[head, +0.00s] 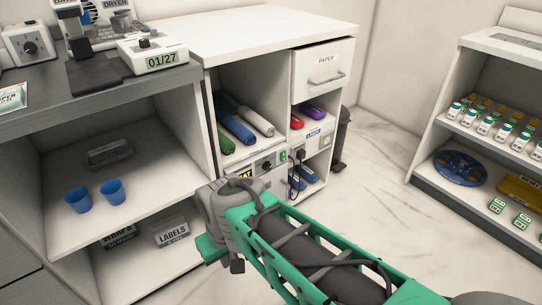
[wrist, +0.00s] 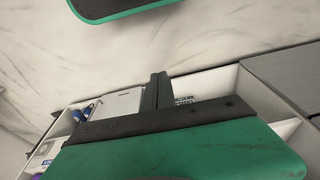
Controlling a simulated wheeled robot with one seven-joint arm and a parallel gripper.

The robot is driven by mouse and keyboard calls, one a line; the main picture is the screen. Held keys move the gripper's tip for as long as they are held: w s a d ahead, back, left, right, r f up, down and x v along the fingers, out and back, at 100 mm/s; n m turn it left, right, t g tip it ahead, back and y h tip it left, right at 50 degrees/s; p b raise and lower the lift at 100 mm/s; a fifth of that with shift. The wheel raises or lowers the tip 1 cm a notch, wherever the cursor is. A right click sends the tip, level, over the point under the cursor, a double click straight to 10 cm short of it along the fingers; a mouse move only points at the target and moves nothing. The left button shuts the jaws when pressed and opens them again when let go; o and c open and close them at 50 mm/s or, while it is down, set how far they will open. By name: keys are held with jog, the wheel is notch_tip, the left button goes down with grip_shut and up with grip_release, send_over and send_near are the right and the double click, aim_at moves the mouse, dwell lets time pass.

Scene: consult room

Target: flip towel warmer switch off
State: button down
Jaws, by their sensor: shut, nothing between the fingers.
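In the head view, a light panel with a dark round knob (head: 265,166) sits in the lower middle of the white cabinet. A small green switch-like piece (head: 283,156) is beside the knob, to its right; its position is too small to read. A partly covered label ending in "AT" (head: 244,174) is to the left. I cannot tell which part is the towel warmer's switch. My gripper shows in the wrist view (wrist: 156,90), its dark fingers closed together and empty. In the head view my arm reaches in front of the cabinet's lower part, and the fingertips are hidden.
A plug with a dark cord (head: 299,154) hangs right of the panel. Rolled towels (head: 238,130) lie on the shelf above. Blue cups (head: 112,191) stand on the left shelf. Marble floor (head: 375,165) is clear to the right.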

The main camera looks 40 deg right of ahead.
jog(key=shift+s, duration=0.1)
jog(key=w+d+r+m+t+y+p, duration=0.25)
jog(key=w+d+m+p, duration=0.4)
jog(key=w+d, duration=0.95)
jog(key=d+f+m+t+p, duration=0.1)
jog(key=d+f+m+t, duration=0.1)
jog(key=d, duration=0.6)
jog(key=d+f+m+t+h, duration=0.1)
jog(key=d+f+m+t, duration=0.1)
jog(key=d+m, duration=0.3)
jog(key=d+f+m+t+h+p, duration=0.1)
jog(key=d+m, duration=0.3)
jog(key=d, duration=0.9)
jog(key=shift+s+d+f+t+p, duration=0.15)
jog(key=shift+f+t+p, duration=0.2)
jog(key=shift+t, duration=0.4)
jog(key=shift+f, duration=0.1)
